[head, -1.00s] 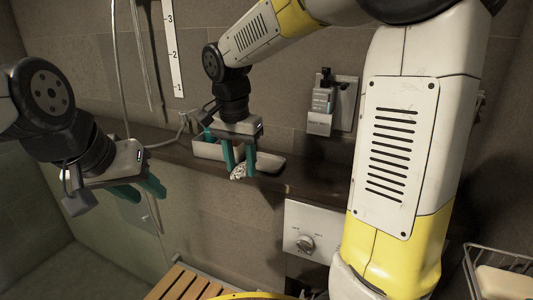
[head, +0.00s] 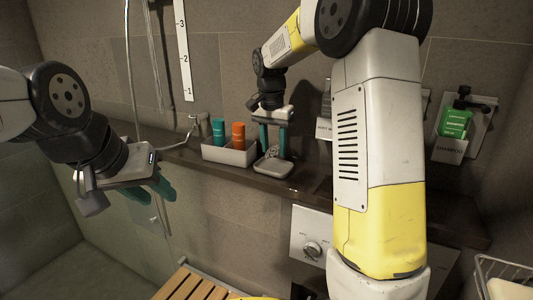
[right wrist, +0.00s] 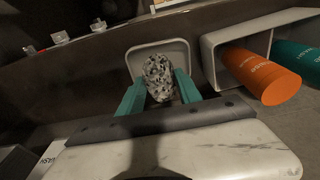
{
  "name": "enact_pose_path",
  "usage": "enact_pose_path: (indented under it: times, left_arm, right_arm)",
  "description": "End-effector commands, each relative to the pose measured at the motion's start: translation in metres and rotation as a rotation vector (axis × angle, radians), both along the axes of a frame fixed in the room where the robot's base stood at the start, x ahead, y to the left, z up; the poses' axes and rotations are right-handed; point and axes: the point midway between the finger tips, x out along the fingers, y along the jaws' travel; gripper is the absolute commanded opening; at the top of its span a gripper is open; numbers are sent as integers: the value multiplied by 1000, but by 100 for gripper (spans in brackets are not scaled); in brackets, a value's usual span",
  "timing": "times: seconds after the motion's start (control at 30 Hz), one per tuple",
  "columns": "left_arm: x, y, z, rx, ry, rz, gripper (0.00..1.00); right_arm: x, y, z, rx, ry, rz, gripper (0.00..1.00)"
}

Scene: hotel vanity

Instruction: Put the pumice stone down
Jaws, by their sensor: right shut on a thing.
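The pumice stone (right wrist: 158,78) is a speckled grey-and-white lump held between the two teal fingers of my right gripper (right wrist: 160,93). In the head view, my right gripper (head: 273,148) points down at the shelf, and the stone is mostly hidden there. A pale shallow dish (head: 272,171) lies directly below the fingers on the dark shelf. The dish (right wrist: 176,47) also shows behind the stone in the right wrist view. I cannot tell whether the stone touches it. My left gripper (head: 152,190) hangs empty at the left with its fingers apart.
A white open box (head: 228,156) with a teal bottle (head: 218,130) and an orange bottle (head: 238,136) stands close left of the dish. The dark shelf (head: 312,186) is bare right of the dish. A green shampoo bottle (head: 455,124) sits in a wall holder.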

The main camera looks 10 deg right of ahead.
Motion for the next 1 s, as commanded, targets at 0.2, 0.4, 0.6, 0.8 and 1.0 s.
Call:
enact_pose_path:
  times: [0.2,0.4,0.6,0.8,1.0]
  left_arm:
    - [0,0,0,0,0,0,36]
    - [0,0,0,0,0,0,36]
    - [0,0,0,0,0,0,36]
    - [0,0,0,0,0,0,36]
    - [0,0,0,0,0,0,36]
  right_arm:
    - [-2,1,-32,-1,4,1,2]
    - [-2,1,-33,-1,3,1,2]
    - [-2,1,-38,-1,3,1,2]
    - [-2,1,-38,-1,3,1,63]
    - [-2,1,-38,-1,3,1,63]
